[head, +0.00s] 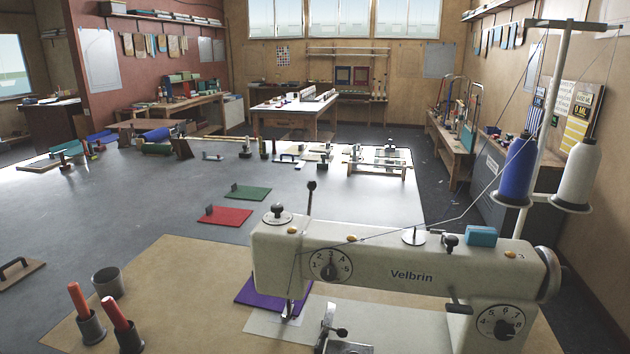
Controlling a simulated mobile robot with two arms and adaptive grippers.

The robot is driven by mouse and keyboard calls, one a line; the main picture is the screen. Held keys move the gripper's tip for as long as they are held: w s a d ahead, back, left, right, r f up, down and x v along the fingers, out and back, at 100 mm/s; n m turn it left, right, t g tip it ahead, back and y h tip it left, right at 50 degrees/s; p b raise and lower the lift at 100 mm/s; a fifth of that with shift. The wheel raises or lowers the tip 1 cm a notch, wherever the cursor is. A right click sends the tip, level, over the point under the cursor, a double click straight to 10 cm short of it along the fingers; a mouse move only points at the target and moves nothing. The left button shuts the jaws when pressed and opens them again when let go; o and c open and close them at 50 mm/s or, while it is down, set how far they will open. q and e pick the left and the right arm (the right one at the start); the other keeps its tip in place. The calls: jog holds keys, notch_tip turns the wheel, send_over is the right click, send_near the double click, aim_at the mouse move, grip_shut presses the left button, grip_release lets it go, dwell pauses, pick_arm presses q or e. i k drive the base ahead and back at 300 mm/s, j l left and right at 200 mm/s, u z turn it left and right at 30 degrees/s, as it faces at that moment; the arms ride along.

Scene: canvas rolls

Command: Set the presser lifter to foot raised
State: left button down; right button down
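A cream sewing machine labelled Velbrin (400,262) stands at the front right. Its needle and presser foot area (289,308) is at the left end of the arm, over a pale sheet; the gap under the foot is too small to judge. A small metal lever with a dark knob (338,332) stands low under the arm. A dark lever (459,308) sticks out left from the machine's column. An upright rod with a black knob (311,187) rises above the head. I cannot tell which of these is the presser lifter. Neither of my grippers is in view.
Blue (516,170) and white (575,175) thread cones stand on a tall stand behind the machine. Red sticks in dark cups (90,325) and an empty grey cup (108,282) stand front left. Purple, red and green pads lie nearby. The grey table's middle left is clear.

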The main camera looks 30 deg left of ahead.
aim_at(311, 185)
jog(key=j+u, duration=0.2)
jog(key=j, duration=0.3)
jog(key=j+u, duration=0.25)
jog(key=j, duration=0.25)
jog(key=i+j+u, duration=0.2)
jog(key=j, duration=0.25)
